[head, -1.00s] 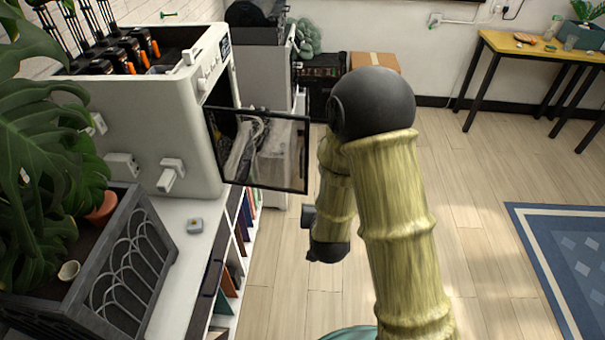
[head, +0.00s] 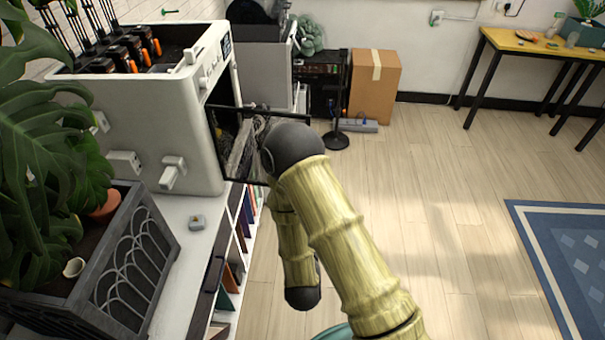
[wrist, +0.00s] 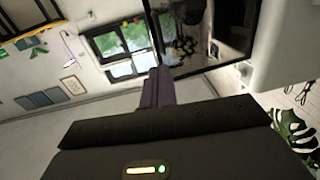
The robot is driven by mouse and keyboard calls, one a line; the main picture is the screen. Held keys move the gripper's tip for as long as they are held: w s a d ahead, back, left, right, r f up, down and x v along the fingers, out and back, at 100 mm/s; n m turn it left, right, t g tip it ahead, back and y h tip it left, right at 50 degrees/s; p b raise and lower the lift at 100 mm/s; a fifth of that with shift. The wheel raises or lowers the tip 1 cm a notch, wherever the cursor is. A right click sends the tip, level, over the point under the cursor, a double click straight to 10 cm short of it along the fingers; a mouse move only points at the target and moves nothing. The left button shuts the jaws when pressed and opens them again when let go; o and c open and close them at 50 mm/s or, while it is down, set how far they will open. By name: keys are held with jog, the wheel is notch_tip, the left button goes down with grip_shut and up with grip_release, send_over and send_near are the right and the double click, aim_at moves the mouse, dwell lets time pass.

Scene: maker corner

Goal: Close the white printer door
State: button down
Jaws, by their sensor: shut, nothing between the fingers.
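The white printer (head: 150,120) stands on a white shelf unit at the left in the head view. Its door (head: 238,155), a clear pane in a black frame, stands open and sticks out to the right from the printer's front. My arm covers the right part of the door in that view. In the wrist view the door (wrist: 205,40) fills the upper middle, and a white printer body (wrist: 288,45) is at the right. My gripper (wrist: 159,84) is shut and empty, with its fingertips just below the door's frame in the picture. I cannot tell whether they touch. The head view does not show the fingers.
A second machine (head: 262,65) and a cardboard box (head: 375,82) are behind.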

jog(key=shift+w+f+b, duration=0.15)
jog(key=shift+b, duration=0.35)
jog(key=b, duration=0.2)
jog(key=w+b, duration=0.1)
jog(key=b, duration=0.2)
jog(key=shift+w+f, duration=0.2)
jog(key=shift+w, duration=0.05)
jog(key=b, duration=0.4)
jog(key=shift+w+r+b, duration=0.15)
jog(key=shift+w+b, duration=0.2)
jog(key=w+p, duration=0.3)
jog(key=w, duration=0.8)
jog(key=shift+w+a+p, duration=0.3)
jog(key=shift+p, duration=0.1)
jog(key=shift+w+r, duration=0.1)
